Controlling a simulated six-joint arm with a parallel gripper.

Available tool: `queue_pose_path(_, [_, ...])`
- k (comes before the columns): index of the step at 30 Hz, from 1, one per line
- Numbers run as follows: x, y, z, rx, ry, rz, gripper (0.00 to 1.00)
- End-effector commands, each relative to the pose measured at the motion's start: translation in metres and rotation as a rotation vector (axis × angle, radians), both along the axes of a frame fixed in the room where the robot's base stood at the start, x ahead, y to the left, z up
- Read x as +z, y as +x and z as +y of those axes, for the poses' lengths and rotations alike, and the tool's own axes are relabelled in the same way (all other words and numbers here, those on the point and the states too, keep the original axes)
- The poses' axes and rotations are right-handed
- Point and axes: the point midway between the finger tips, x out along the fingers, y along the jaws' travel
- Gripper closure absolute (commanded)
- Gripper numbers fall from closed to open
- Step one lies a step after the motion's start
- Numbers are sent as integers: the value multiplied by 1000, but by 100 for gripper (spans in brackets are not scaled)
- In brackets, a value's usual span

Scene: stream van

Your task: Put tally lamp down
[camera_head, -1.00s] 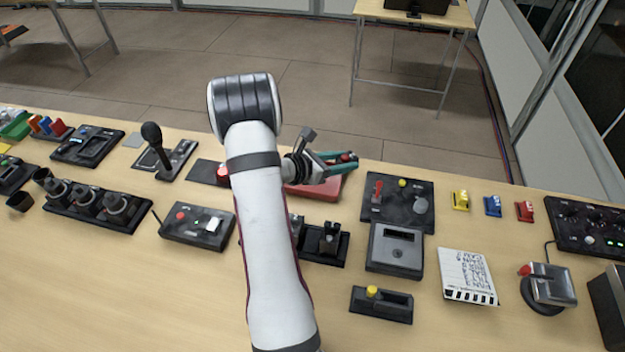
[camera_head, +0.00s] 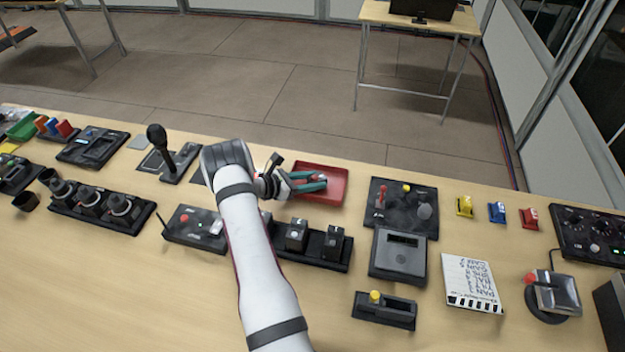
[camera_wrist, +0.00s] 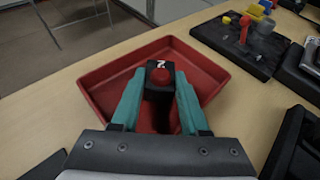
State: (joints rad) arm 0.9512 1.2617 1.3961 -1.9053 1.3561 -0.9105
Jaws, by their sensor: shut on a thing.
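The tally lamp (camera_wrist: 160,84) is a small black block with a red dome and a white mark on its top face. My gripper (camera_head: 312,183) is shut on it, with one teal finger on each side, as the wrist view shows. A shallow red tray (camera_head: 336,196) lies below and around the lamp in the picture; its rim also shows in the wrist view (camera_wrist: 92,84). The lamp is over the inside of the tray. I cannot tell whether it touches the tray floor. My arm hides part of the table left of the tray.
A black panel (camera_head: 402,217) with a red lever and yellow knob stands right of the tray. A black base with switch blocks (camera_head: 318,248) lies in front. A microphone (camera_head: 157,135) rises to the left. Bare table shows behind the tray.

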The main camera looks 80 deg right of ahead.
Motion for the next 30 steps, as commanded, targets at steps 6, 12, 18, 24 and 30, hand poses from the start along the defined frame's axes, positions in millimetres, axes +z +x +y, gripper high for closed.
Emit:
queue_pose_path(6, [-3, 0, 0, 1, 0, 0, 52])
queue_pose_path(12, [-3, 0, 0, 1, 0, 0, 43])
queue_pose_path(18, [2, 3, 2, 1, 0, 0, 43])
queue_pose_path(24, [23, 38, 37, 6, 0, 0, 43])
queue_pose_path(30, [41, 69, 68, 4, 0, 0, 43])
